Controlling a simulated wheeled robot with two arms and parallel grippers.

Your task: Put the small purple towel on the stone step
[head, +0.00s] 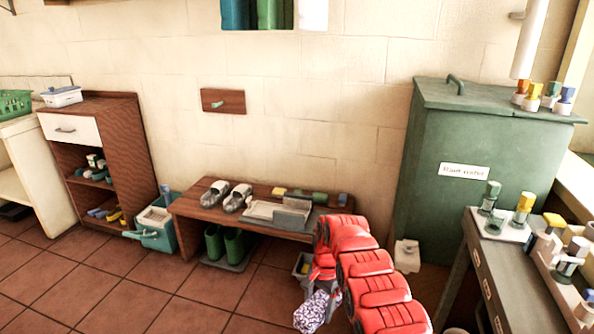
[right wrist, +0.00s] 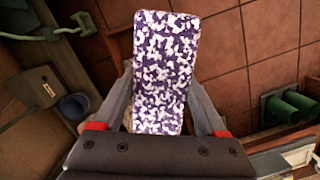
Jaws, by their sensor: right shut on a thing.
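The small purple towel (head: 311,312), patterned in purple and white, shows at the bottom of the head view, below the end of my red right arm. My right gripper (head: 321,288) is shut on it. In the right wrist view the towel (right wrist: 165,65) stands out between the two grey fingers of my right gripper (right wrist: 160,88), one on each side. It is held above the tiled floor. I cannot make out a stone step in either view. My left gripper is not in view.
A wooden bench (head: 190,208) with shoes and a tray stands by the wall, green boots (head: 224,245) under it. A green cabinet (head: 470,200) is at right, beside a dark table (head: 490,262) with bottles. A teal bucket (head: 157,230) stands left. Tiled floor (head: 110,290) is clear at front left.

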